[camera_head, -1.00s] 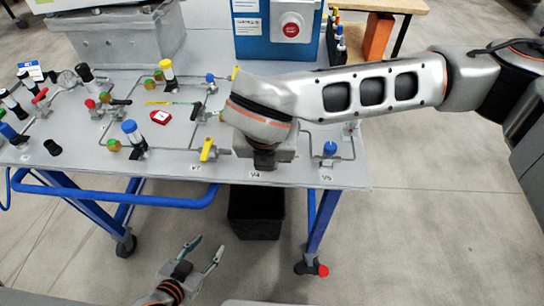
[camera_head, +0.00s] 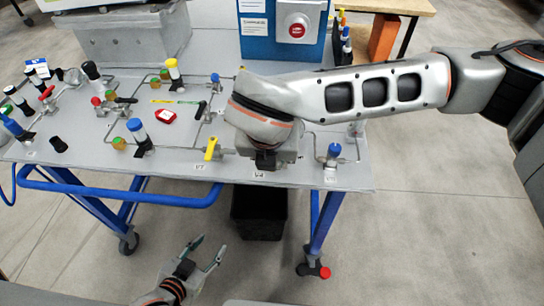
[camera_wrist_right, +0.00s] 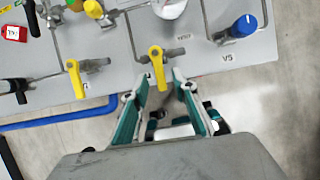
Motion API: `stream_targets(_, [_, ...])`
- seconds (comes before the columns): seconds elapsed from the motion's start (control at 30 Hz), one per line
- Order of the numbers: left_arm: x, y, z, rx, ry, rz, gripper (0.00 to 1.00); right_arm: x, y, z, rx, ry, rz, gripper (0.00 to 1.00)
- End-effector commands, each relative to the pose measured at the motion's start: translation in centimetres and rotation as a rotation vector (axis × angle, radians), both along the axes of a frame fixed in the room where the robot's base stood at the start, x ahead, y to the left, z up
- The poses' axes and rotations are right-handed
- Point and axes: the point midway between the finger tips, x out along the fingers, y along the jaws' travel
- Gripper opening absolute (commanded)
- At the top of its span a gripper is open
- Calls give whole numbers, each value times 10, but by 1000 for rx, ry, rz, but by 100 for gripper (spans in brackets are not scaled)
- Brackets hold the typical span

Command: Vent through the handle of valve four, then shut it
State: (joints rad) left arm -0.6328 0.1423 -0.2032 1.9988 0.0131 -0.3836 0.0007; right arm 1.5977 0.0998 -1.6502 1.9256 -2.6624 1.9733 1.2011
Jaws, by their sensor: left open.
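The yellow lever handle (camera_wrist_right: 157,68) of the middle valve shows in the right wrist view, pointing toward my right gripper. Its free end lies between the spread fingertips of my right gripper (camera_wrist_right: 161,82), with gaps on both sides; I cannot tell whether they touch. My left gripper (camera_head: 208,252) is open and empty, low in front of the table.
Another yellow-handled valve (camera_head: 210,148) stands left of V4, and a blue-knobbed valve (camera_head: 334,150), V5, to the right. Pipes and several fittings cover the panel (camera_head: 100,178). A blue box with a red button (camera_head: 297,30) stands behind. A black bin (camera_head: 258,212) sits underneath.

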Motion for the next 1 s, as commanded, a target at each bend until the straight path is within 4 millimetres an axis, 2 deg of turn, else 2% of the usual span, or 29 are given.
stream_targets(0.17, [0, 0, 0, 0, 0, 0, 42, -5, 1, 15, 1, -3, 2, 28])
stream_targets(0.5, [-1, -1, 0, -1, 1, 1, 42, -31, 1, 77, 1, -4, 2, 28])
stream_targets(0.63, [-1, -1, 0, -2, 2, 0, 42, -38, 1, 96, 2, -5, 1, 28])
stream_targets(0.8, [-1, -1, 0, -2, 2, 0, 42, -44, 1, 108, 1, -3, 0, 28])
stream_targets(1.0, [-1, -1, 0, -2, 2, 0, 42, -46, 1, 111, 1, 0, 0, 28])
